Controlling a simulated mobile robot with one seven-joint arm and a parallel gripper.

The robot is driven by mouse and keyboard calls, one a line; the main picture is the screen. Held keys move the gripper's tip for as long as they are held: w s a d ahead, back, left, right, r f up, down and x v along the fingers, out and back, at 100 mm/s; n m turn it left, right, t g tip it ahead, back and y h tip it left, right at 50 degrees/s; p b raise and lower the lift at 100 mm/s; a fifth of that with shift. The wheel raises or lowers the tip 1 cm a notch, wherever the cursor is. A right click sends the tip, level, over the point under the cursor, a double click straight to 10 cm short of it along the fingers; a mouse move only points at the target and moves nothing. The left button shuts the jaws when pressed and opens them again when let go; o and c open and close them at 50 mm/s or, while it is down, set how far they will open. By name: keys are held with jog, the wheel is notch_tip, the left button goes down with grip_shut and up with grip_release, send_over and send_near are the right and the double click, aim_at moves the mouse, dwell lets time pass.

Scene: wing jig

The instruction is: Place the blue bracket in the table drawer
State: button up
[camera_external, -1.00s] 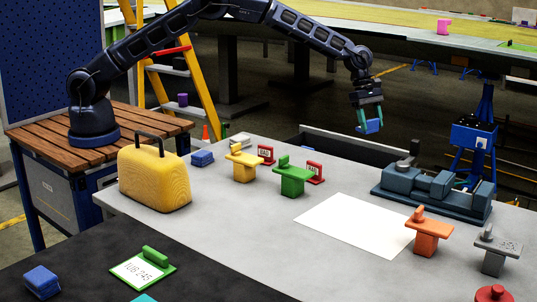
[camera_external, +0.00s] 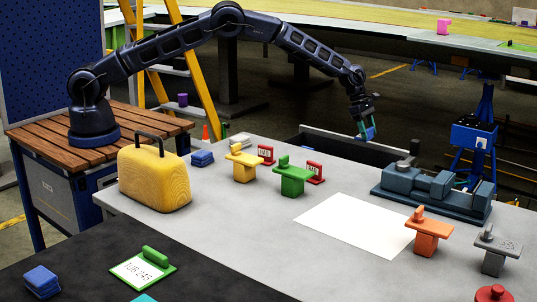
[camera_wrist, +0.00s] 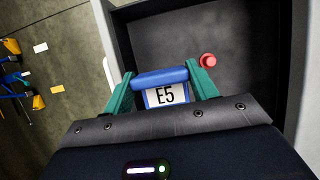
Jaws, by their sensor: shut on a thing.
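My gripper (camera_external: 365,131) has teal fingers and is shut on the blue bracket (camera_external: 369,134). In the wrist view the bracket (camera_wrist: 160,78) lies between the two fingertips (camera_wrist: 160,88), with a white "E5" label facing the camera. The table drawer (camera_external: 355,148) is open at the far side of the grey table, with a dark inside and a pale rim. In the wrist view the drawer (camera_wrist: 165,35) fills the upper right, and the bracket appears over its lower left part. The external view shows the gripper above the drawer, with its tips near rim height.
A red round-topped object (camera_wrist: 208,61) shows in the drawer area in the wrist view. A blue-grey vise (camera_external: 430,188) stands right of the drawer. Green (camera_external: 293,178) and yellow (camera_external: 243,165) brackets and small red signs (camera_external: 314,172) stand near its front edge. A white sheet (camera_external: 352,225) lies flat.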

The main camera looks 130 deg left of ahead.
notch_tip(320, 180, down, 14)
jog(key=shift+r, duration=0.2)
dwell(0.4)
jog(key=shift+f, duration=0.1)
jog(key=o, duration=1)
jog(key=v, duration=1.2)
